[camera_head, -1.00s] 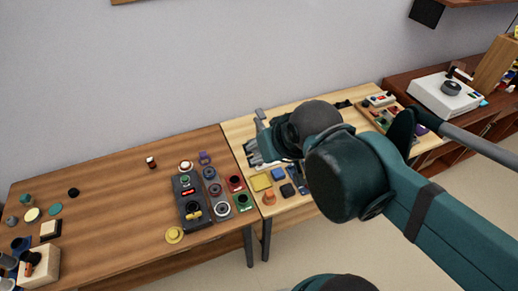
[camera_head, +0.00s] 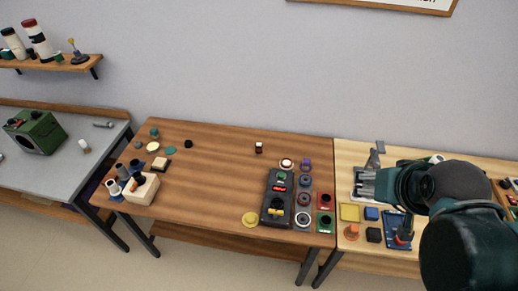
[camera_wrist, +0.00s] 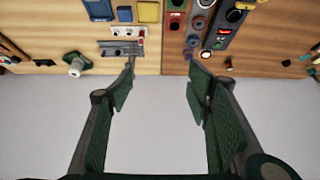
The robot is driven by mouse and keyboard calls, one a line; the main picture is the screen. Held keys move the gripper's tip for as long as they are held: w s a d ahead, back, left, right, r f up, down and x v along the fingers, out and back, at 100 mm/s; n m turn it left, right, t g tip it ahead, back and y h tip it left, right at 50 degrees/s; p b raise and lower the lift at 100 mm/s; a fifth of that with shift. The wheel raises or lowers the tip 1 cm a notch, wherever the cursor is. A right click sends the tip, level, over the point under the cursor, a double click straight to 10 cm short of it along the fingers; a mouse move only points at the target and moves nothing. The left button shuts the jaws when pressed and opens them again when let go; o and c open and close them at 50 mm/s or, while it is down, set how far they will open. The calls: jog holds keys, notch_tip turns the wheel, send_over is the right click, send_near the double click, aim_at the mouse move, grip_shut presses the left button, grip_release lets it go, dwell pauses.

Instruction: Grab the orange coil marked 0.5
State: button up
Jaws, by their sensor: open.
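A small orange piece (camera_head: 352,231) stands near the front left of the light wooden table (camera_head: 368,154), with yellow, blue and black blocks close by. It may be the coil, but no 0.5 marking can be read. My gripper (camera_head: 364,184) is over the left part of that table in the head view, behind the orange piece and apart from it. In the wrist view my gripper (camera_wrist: 160,72) is open with nothing between its fingers. No orange coil can be made out in the wrist view.
A dark control box (camera_head: 277,199) and several round parts stand at the right of the brown table (camera_head: 215,180), whose middle is mostly clear. A grey table (camera_head: 62,168) holds a green machine (camera_head: 36,132).

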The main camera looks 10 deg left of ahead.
jog(key=shift+c, duration=0.7)
jog(key=shift+c, duration=1.3)
jog(key=shift+w, duration=0.1)
